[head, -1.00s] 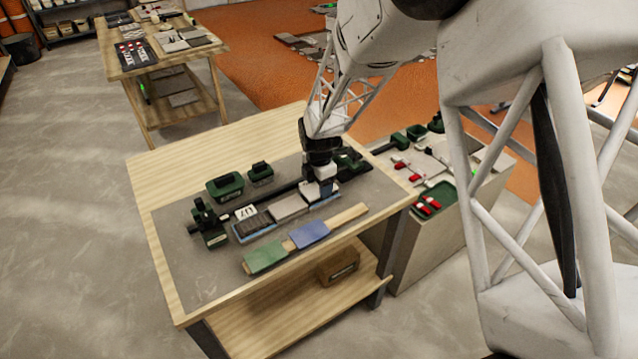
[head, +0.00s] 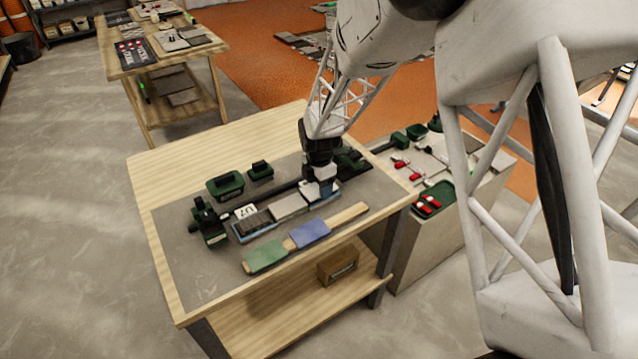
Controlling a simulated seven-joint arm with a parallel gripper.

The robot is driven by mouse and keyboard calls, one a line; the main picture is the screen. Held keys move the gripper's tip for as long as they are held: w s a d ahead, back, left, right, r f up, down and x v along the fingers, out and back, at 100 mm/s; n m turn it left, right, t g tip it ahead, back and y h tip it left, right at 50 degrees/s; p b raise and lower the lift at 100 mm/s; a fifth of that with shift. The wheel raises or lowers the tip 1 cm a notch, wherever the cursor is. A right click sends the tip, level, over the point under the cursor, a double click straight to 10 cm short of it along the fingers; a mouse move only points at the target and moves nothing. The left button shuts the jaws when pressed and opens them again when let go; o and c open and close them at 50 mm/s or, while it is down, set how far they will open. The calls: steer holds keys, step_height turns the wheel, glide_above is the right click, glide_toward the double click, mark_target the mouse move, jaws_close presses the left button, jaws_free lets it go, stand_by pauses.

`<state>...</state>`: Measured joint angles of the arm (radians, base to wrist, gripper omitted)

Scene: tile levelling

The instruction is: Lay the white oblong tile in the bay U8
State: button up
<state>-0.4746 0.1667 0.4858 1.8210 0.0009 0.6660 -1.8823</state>
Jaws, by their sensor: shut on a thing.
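My gripper (head: 320,182) points down at the right end of a long, low bay (head: 241,237) with a pale blue front edge. It is shut on the white oblong tile (head: 311,196), which it largely hides.
A dark green clamp-like device (head: 208,222) stands at the bay's left end. Two green boxes (head: 225,186) stand behind. A board with green (head: 265,256) and blue (head: 309,233) pads lies in front. The grey mat's front left is clear.

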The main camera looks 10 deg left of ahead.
steer(key=shift+f, duration=0.35)
stand_by(0.8)
steer(key=o, duration=0.9)
steer(key=shift+c, duration=0.2)
steer(key=shift+o, duration=0.4)
steer(key=shift+r, duration=0.15)
steer(key=shift+r, duration=3.85)
steer(key=shift+d, duration=0.1)
